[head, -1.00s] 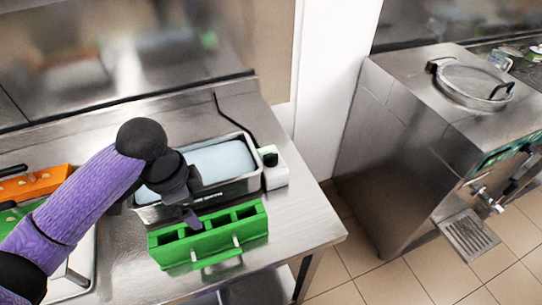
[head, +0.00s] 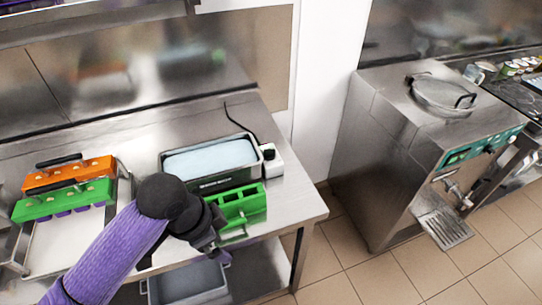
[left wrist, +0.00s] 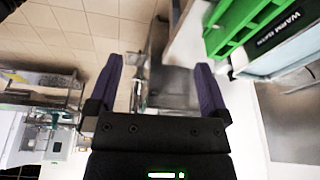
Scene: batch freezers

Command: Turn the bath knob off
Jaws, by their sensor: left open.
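The bath (head: 232,179) is a steel tub of pale liquid on the counter. A white control box (head: 273,166) with a dark round knob (head: 269,154) sits at its right end. My left gripper (head: 222,254) is open and empty, low by the counter's front edge, in front of a green mould (head: 240,204) and apart from the knob. In the left wrist view its two purple fingers (left wrist: 160,68) are spread with nothing between them. The bath's lettered side (left wrist: 285,32) shows there at the upper right; the knob cannot be made out. My right gripper is not in view.
The green mould stands directly in front of the bath. A tray (head: 65,245) with orange and green moulds is at left. A grey bin (head: 190,282) sits below the counter. A freezer machine (head: 400,150) stands at right, with open floor between.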

